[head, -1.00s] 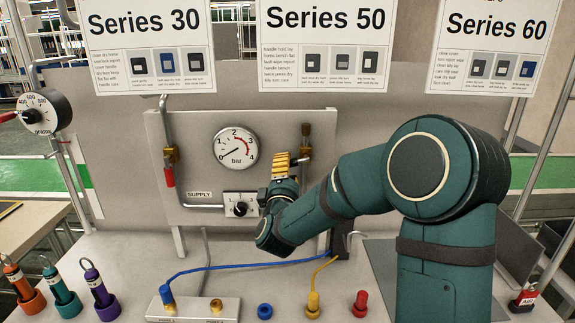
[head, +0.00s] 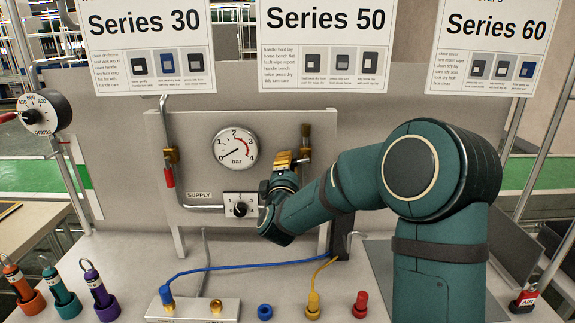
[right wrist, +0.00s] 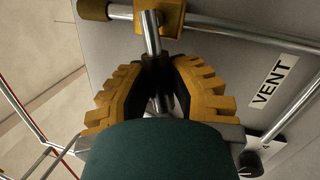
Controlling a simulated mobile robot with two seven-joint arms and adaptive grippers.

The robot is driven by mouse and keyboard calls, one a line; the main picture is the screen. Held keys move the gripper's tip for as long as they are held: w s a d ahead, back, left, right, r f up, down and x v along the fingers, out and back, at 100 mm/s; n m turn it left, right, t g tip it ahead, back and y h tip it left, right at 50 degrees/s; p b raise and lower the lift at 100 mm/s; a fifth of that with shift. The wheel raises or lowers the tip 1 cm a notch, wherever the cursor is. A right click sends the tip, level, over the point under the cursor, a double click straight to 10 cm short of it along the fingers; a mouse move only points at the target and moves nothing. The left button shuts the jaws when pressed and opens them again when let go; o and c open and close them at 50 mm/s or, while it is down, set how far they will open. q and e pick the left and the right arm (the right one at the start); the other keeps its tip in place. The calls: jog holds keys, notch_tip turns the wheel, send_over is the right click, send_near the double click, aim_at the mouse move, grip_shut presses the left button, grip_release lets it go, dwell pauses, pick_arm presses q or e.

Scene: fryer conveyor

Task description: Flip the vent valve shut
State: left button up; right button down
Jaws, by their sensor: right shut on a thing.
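The vent valve (head: 305,153) is a brass body on a vertical pipe at the right side of the panel. In the right wrist view its yellow body (right wrist: 172,14) is at the top, with a metal lever (right wrist: 152,32) sticking out toward my right gripper (right wrist: 157,70). The yellow ridged fingers sit on both sides of the lever and are shut on it. A VENT label (right wrist: 273,81) is on the panel to the right. In the head view my right gripper (head: 284,161) is beside the valve. The lever is mostly hidden there. My left gripper is not in view.
A pressure gauge (head: 235,149) and a supply knob (head: 240,207) are left of my gripper. A second valve with a red handle (head: 169,177) is further left. Hoses, a connector block (head: 190,311) and coloured plugs stand on the bench below.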

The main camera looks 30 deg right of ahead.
jog(key=m, duration=0.1)
jog(key=r+m, duration=0.1)
jog(key=shift+a+r+m+g+h+p, duration=0.1)
jog(key=shift+m+g+h+p, duration=0.2)
jog(key=shift+m+p, duration=0.1)
jog(key=shift+r+m, duration=0.1)
jog(key=shift+m, duration=0.5)
jog(key=c, duration=0.8)
grip_release()
jog(key=shift+c, duration=0.2)
jog(key=v, duration=1.2)
jog(key=shift+w, duration=0.1)
